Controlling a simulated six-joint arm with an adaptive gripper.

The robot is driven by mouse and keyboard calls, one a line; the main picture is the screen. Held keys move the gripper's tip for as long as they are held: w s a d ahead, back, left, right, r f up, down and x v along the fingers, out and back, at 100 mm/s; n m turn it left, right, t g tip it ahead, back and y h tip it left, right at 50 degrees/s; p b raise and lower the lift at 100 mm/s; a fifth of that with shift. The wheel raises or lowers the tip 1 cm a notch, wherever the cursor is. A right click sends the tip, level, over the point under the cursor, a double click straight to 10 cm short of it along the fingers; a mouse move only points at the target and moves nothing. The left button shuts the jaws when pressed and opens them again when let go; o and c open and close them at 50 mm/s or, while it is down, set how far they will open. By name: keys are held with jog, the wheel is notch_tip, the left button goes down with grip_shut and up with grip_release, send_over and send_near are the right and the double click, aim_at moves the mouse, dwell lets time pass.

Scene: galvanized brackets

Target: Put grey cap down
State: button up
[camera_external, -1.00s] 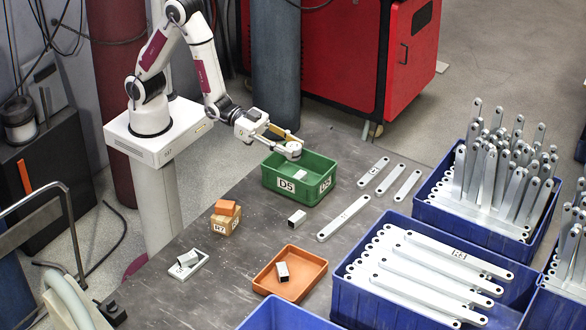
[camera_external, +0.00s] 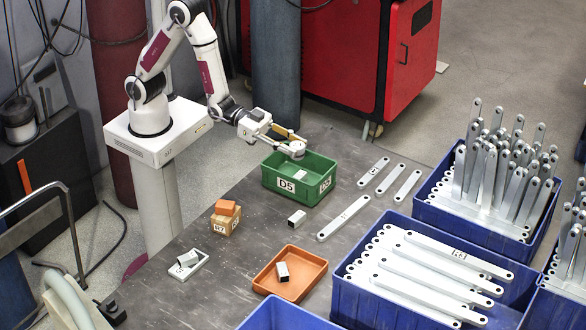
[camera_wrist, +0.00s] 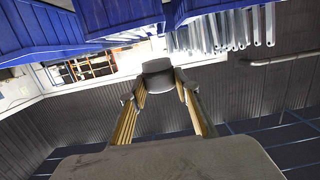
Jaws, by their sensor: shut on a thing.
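The grey cap (camera_wrist: 157,80) sits between my fingertips in the wrist view, its round face up. My gripper (camera_wrist: 160,88) is shut on it. In the external view my gripper (camera_external: 295,148) holds the small pale cap (camera_external: 297,152) above the back of the green bin (camera_external: 285,185) marked D5. The cap looks clear of the bin's rim, but the exact height cannot be told.
A small white block (camera_external: 300,174) lies in the green bin. A loose block (camera_external: 297,219), an orange tray (camera_external: 318,272), stacked blocks (camera_external: 226,217) and a white plate (camera_external: 200,264) are on the table. Metal bars (camera_external: 343,218) and blue crates (camera_external: 342,300) fill the right.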

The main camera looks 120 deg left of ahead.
jog(key=s+a+f+n+y, duration=0.1)
jog(key=s+a+f+y, duration=0.15)
jog(key=a+f, duration=0.45)
jog(key=s+a+f+n+g+y, duration=0.1)
jog(key=s+a+f+n, duration=0.2)
jog(key=a, duration=0.9)
jog(key=s+a+f+y, duration=0.2)
jog(key=s+a+f, duration=0.3)
jog(key=a, duration=0.4)
jog(key=s+a+f+n+g+y, duration=0.1)
jog(key=s+a+f, duration=0.3)
jog(key=s, duration=0.4)
jog(key=s+a+f+n+g+y, duration=0.1)
jog(key=s+a+f+n+y, duration=0.1)
jog(key=s+a+f, duration=0.3)
jog(key=s+a+f+n+g+y, duration=0.1)
jog(key=s+a+f, duration=0.3)
jog(key=s, duration=0.7)
jog(key=shift+s+a+f+n+g+y, duration=0.2)
jog(key=shift+f+n+g+y, duration=0.25)
jog(key=shift+y, duration=0.4)
jog(key=shift+w, duration=6.8)
